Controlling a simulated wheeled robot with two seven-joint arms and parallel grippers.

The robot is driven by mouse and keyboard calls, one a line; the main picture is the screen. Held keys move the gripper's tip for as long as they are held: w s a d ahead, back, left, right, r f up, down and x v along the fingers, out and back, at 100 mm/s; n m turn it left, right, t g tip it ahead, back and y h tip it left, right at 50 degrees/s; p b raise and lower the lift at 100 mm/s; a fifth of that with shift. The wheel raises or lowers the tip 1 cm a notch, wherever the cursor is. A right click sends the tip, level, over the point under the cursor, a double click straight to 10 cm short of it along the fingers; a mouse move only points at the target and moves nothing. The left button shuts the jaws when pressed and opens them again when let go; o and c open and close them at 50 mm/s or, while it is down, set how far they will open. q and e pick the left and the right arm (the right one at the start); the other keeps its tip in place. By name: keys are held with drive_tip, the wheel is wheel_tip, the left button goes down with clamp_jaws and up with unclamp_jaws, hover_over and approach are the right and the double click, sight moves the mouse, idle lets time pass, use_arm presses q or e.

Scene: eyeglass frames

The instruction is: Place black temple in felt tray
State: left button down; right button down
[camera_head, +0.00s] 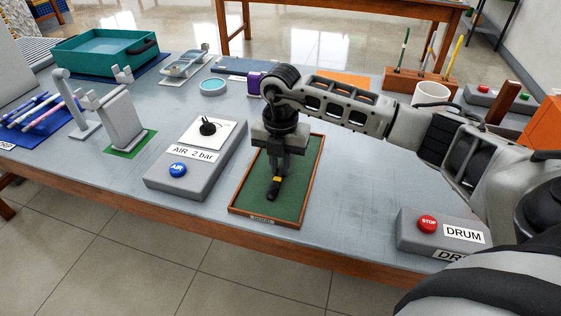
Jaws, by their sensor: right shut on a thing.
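The felt tray (299,190) is a shallow wooden-rimmed tray with a green felt floor, near the table's front edge in the head view. My right gripper (276,180) points down over the tray and is shut on the black temple (272,194). Only a short dark piece of the temple shows below the fingers, with a yellow patch beside it. The rest is hidden by the gripper. The temple's lower end appears at or just above the felt; I cannot tell whether it touches. My left gripper is not in view.
A grey AIR box (190,182) with a blue button stands left of the tray. A DRUM box (425,236) with a red STOP button stands to the right. A white cup (431,94) and pen rack (398,80) stand behind my right arm. Bare table lies right of the tray.

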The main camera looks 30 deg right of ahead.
sight(281, 171)
drive_tip(key=shift+f, duration=0.15)
drive_tip(key=c, duration=1.4)
unclamp_jaws()
drive_tip(key=shift+r, duration=0.55)
wheel_tip(281, 171, up, 11)
drive_tip(key=shift+r, duration=0.2)
